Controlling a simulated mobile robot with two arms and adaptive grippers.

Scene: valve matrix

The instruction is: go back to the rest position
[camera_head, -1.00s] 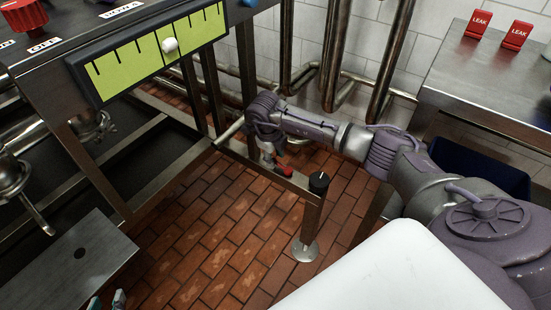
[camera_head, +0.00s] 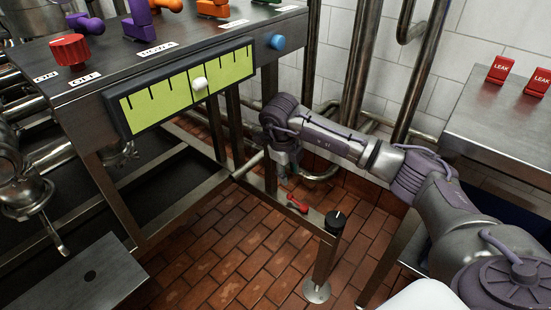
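My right arm comes in from the right edge, purple and grey. Its gripper (camera_head: 287,168) hangs at the arm's far end, beside the frame of the valve bench, pointing down. It is small and dark, so I cannot tell whether its fingers are open or shut. It is apart from the small red handle (camera_head: 297,204) on the low metal rail below it. My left gripper is not in view.
A metal bench (camera_head: 85,105) with a green gauge (camera_head: 165,98), a red knob (camera_head: 70,50) and coloured valve handles stands at left. A black-topped post (camera_head: 325,260) rises from the brick floor. Two red LEAK signs (camera_head: 500,69) stand on a steel table (camera_head: 490,135) at right.

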